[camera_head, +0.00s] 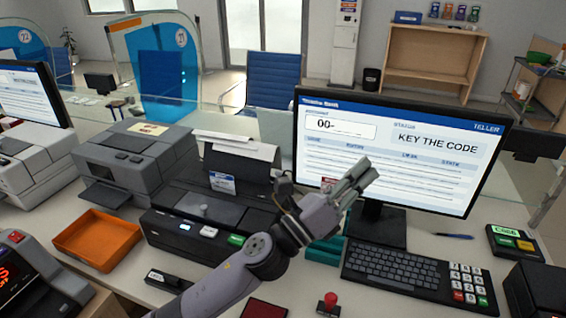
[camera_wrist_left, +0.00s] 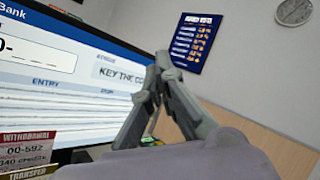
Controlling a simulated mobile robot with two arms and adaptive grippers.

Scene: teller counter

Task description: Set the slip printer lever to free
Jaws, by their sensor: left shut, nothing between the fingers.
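The black slip printer (camera_head: 165,235) stands on the counter left of the monitor, with paper in its back and a blue-white label on top. I cannot clearly make out its lever; my left arm covers part of the printer's right end. My left gripper (camera_head: 362,176) is raised beyond the printer's right side, in front of the monitor's lower left part. Its fingers are shut and empty, pointing up and right. In the left wrist view the fingertips (camera_wrist_left: 160,62) meet in front of the monitor and wall. My right gripper is not in view.
The monitor (camera_head: 400,150) reads "KEY THE CODE". A keyboard (camera_head: 395,270) with a number pad lies before it. A red-knobbed stamp (camera_head: 329,302) stands near the front edge. An orange tray (camera_head: 97,240) and a grey printer (camera_head: 135,160) are on the left. A glass screen runs behind.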

